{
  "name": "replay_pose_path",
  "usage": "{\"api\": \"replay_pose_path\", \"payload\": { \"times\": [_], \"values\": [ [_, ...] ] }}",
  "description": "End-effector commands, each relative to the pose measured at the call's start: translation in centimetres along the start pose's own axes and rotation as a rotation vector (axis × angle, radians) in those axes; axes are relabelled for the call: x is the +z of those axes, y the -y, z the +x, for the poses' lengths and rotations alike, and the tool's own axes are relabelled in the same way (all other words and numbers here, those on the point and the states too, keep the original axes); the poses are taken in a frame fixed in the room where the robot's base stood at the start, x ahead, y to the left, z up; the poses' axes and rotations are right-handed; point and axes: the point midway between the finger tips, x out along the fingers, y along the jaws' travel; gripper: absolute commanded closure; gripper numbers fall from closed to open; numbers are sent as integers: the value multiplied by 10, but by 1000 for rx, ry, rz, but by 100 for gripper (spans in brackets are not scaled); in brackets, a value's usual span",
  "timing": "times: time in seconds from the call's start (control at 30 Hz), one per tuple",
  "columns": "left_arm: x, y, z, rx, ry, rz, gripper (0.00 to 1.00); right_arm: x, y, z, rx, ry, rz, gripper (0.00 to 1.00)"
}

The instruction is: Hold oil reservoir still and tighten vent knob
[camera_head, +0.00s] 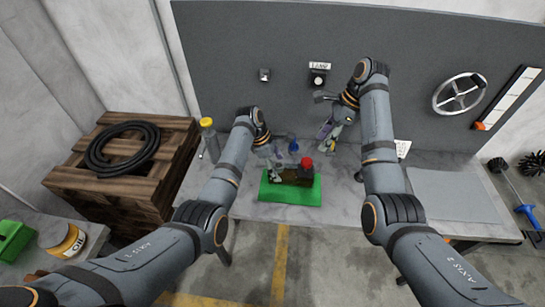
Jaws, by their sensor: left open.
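The oil reservoir (293,178) is a dark brown block lying on a green mat (290,194) on the grey bench. The red vent knob (306,163) stands up at its right end. My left gripper (274,168) is open at the left end of the reservoir; I cannot tell whether its fingers touch it. My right gripper (326,141) is raised behind and to the right of the red knob, apart from it. It is small and dim here, so its jaw opening is unclear.
A blue item (293,146) stands behind the reservoir. A yellow-capped bottle (209,138) is at the bench's left. A grey wall panel (250,45) rises behind, with a handwheel (459,93) at right. A flat grey sheet (455,196) covers the bench's right part.

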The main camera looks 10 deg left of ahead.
Motion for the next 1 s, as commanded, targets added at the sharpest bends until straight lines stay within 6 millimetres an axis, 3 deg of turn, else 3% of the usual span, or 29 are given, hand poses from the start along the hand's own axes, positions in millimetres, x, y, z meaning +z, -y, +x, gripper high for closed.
{"api": "replay_pose_path", "payload": {
  "times": [0.23,0.6,1.0],
  "values": [
    [0,0,36,-1,-1,0,17,0,0,0,0,0,0,62],
    [0,0,44,1,-1,1,17,0,0,0,0,0,0,62],
    [0,0,44,2,-1,1,71,0,0,0,0,0,0,62]
  ]
}}
